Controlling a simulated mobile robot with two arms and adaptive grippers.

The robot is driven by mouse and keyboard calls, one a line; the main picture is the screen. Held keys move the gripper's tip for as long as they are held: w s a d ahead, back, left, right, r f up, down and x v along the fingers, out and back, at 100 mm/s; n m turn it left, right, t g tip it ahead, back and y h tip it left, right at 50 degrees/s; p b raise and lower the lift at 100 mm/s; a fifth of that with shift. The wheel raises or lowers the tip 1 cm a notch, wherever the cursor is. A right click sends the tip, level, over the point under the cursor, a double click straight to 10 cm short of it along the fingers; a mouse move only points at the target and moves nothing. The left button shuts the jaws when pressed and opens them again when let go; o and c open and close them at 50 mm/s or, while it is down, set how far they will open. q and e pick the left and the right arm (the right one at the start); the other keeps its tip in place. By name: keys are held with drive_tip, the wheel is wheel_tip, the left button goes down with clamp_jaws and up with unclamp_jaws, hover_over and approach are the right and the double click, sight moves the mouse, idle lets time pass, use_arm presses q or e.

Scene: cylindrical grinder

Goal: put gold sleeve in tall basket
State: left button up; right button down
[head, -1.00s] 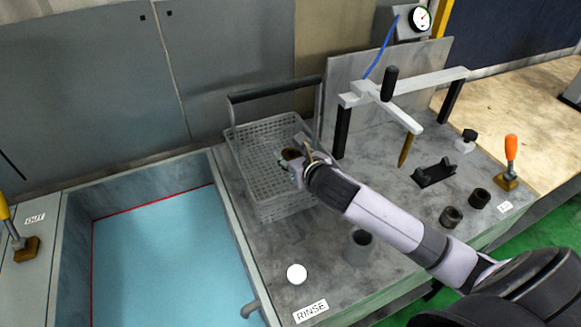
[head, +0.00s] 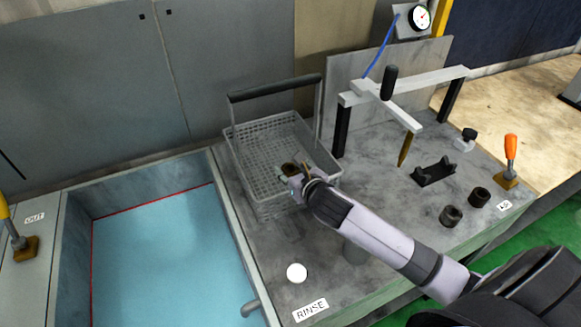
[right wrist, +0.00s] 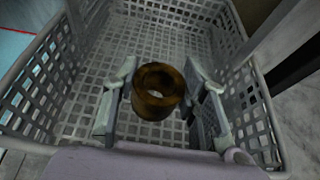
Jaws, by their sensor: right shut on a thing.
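The gold sleeve (head: 289,169) is a short, dark brown-gold ring. In the right wrist view the sleeve (right wrist: 150,108) sits between the two fingers of my right gripper (right wrist: 160,108), with its round opening facing the camera. The tall basket (head: 262,150) is a grey perforated basket with a dark raised handle, standing on the bench beside the tank. My right gripper (head: 293,173) is shut on the sleeve over the basket's opening, toward its near right part. The basket floor shows beneath the sleeve in the wrist view; their exact gap is hard to tell. My left gripper is not in view.
A blue-filled tank (head: 160,255) lies left of the basket. A fixture with a white crossbar (head: 440,82) stands to the right. Two dark rings (head: 451,215) and a black cradle (head: 433,174) sit on the bench.

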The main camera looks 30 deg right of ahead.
drive_tip(key=shift+f, duration=0.1)
drive_tip(key=c, duration=1.4)
unclamp_jaws()
drive_tip(key=shift+f, duration=0.1)
drive_tip(key=o, duration=0.4)
drive_tip(key=shift+s+a+f, duration=0.1)
drive_tip(key=shift+f, duration=0.05)
drive_tip(key=shift+r, duration=0.35)
drive_tip(key=v, duration=0.4)
drive_tip(key=b+v, duration=0.1)
drive_tip(key=v, duration=0.7)
drive_tip(key=shift+r, duration=0.45)
